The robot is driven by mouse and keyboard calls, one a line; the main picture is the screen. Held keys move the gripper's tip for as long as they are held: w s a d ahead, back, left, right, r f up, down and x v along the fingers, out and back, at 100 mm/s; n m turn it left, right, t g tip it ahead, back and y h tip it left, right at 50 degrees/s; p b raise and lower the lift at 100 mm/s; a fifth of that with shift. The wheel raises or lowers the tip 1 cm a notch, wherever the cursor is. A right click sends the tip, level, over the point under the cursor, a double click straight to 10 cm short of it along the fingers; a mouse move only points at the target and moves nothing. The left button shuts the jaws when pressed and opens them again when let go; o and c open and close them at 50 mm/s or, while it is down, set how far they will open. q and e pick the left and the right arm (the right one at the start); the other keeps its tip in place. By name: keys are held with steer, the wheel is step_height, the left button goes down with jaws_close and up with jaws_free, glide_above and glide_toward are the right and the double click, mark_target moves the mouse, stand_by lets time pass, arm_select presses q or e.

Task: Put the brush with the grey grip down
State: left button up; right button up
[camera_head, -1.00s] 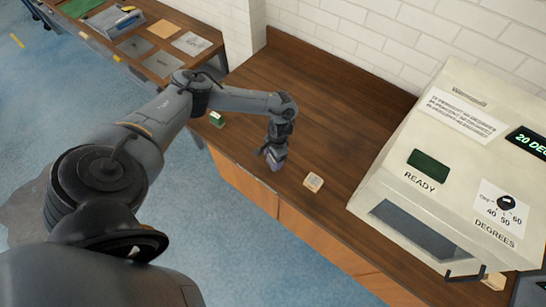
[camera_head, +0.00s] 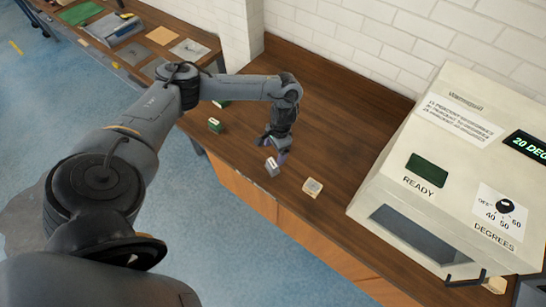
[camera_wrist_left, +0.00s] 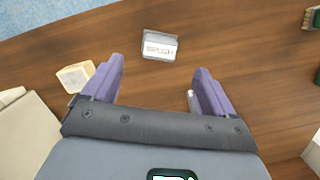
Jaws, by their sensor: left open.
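The brush with the grey grip (camera_head: 272,167) is a small grey block on the brown bench, near its front edge. In the left wrist view it is the grey block marked BRUSH (camera_wrist_left: 160,45), lying just beyond the fingertips. My left gripper (camera_wrist_left: 159,68) has two purple fingers spread wide with nothing clamped between them. In the head view the left gripper (camera_head: 279,155) is low over the bench, just behind and beside the grey brush. A gap shows between fingers and brush in the wrist view. My right gripper is not in view.
A pale block (camera_head: 312,187) lies to the right of the grey brush, and a green block (camera_head: 214,125) to the left. A large cream machine (camera_head: 440,185) marked READY fills the bench's right side.

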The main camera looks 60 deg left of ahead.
arm_select(q)
steer(key=w+d+m+t+h, duration=0.2)
steer(key=d+m+t+h, duration=0.4)
steer(key=d, duration=3)
steer(key=s+r+t+y, duration=0.3)
steer(key=s+r, duration=0.1)
steer(key=r, duration=0.3)
steer(key=s+a+n+g+y, duration=0.2)
steer(key=s+a+n+g, duration=0.1)
steer(key=s+a, duration=0.8)
steer(key=shift+a+r+n+g+y+p, duration=0.3)
steer(key=shift+a+r+n+y+p, duration=0.1)
steer(key=shift+p, duration=0.05)
